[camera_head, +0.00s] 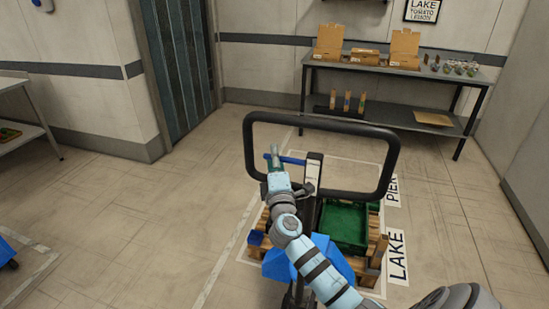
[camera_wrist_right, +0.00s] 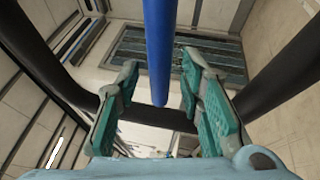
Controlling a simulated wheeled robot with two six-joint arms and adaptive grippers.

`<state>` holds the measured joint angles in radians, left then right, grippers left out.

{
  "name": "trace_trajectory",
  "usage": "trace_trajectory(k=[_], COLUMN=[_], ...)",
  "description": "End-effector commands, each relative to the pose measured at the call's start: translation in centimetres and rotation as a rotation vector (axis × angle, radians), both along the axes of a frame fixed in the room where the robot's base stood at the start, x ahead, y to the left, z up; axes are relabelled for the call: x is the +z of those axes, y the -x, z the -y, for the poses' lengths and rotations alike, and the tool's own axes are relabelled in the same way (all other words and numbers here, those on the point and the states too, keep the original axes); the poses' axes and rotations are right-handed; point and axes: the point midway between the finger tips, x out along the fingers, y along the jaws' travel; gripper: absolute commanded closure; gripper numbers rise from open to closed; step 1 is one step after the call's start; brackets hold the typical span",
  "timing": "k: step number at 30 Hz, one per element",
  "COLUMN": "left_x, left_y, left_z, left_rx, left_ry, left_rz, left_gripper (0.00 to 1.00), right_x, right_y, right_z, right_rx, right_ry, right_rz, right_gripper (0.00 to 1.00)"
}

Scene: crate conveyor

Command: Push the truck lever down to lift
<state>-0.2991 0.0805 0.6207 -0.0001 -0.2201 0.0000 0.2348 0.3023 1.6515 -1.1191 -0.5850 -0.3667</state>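The pallet truck has a black loop handle (camera_head: 391,160) and a blue body (camera_head: 280,265). Its blue lever (camera_head: 292,160) sticks out to the left from the post inside the loop. My right gripper (camera_head: 274,155) is at the lever's left end. In the right wrist view the lever (camera_wrist_right: 159,45) runs down the middle, in line with the gap between the two green fingers of my right gripper (camera_wrist_right: 160,75). The fingers are apart, and I see no contact with the lever. My left gripper is not in view.
A wooden pallet (camera_head: 375,250) with a green crate (camera_head: 345,222) sits on the truck, within white floor lines. A grey table (camera_head: 400,72) with cardboard boxes stands against the back wall. A shelf (camera_head: 25,135) stands at the left.

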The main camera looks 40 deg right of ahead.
Motion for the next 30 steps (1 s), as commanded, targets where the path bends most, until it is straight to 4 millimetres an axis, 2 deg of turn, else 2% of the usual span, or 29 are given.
trace_trajectory(k=[8,15,24,30], left_x=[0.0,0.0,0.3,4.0], left_y=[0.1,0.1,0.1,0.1], left_z=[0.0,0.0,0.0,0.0], left_rx=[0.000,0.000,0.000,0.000], left_ry=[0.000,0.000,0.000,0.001], left_rz=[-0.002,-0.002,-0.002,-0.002], left_gripper=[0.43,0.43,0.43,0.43], right_x=[0.0,0.0,0.0,-1.6], right_y=[-0.3,-0.3,-0.3,0.0], right_z=[0.2,0.2,0.2,0.4], right_rx=[0.000,0.000,0.000,-0.001], right_ry=[-0.001,-0.001,0.006,0.132], right_rz=[-0.001,-0.001,-0.012,-0.202], right_gripper=[0.65,1.00,1.00,1.00])
